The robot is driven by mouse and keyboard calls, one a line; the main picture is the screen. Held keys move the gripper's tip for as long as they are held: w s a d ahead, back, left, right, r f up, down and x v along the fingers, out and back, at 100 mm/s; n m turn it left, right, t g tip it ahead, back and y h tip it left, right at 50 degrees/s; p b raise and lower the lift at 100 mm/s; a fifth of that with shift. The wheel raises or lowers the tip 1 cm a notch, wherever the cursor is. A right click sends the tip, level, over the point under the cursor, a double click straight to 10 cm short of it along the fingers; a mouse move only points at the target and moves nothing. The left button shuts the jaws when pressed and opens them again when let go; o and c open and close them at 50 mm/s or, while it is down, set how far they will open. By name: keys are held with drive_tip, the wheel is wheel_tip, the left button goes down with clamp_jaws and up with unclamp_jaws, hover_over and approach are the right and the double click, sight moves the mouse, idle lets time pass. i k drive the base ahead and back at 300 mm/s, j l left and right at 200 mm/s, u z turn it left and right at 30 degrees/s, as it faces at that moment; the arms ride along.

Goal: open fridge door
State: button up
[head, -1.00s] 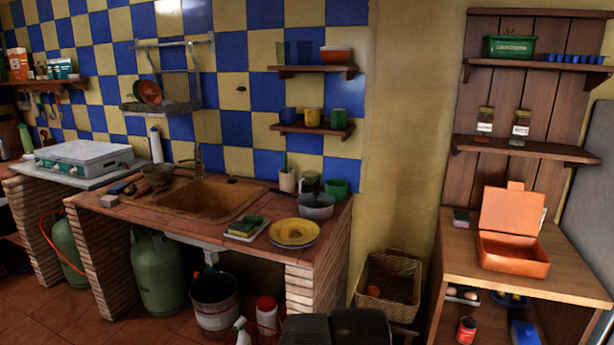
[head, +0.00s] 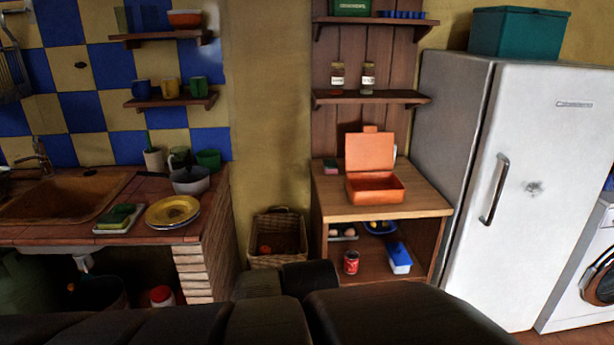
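The white fridge (head: 535,215) stands on the right in the head view. Its front door is closed and has a dark curved vertical handle (head: 494,189) near the door's left edge. The fridge's grey left side faces the wooden cabinet. Dark rounded parts of my own arm fill the bottom of the view, well apart from the handle. My gripper's fingers do not show.
A wooden cabinet (head: 430,200) with an open orange box (head: 375,188) stands left of the fridge. A wicker basket (head: 277,236) sits beside it. A teal bin (head: 517,32) rests on the fridge. A washing machine (head: 585,275) stands to the right.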

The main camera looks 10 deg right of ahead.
sight(544, 159)
drive_tip(key=z, duration=1.8)
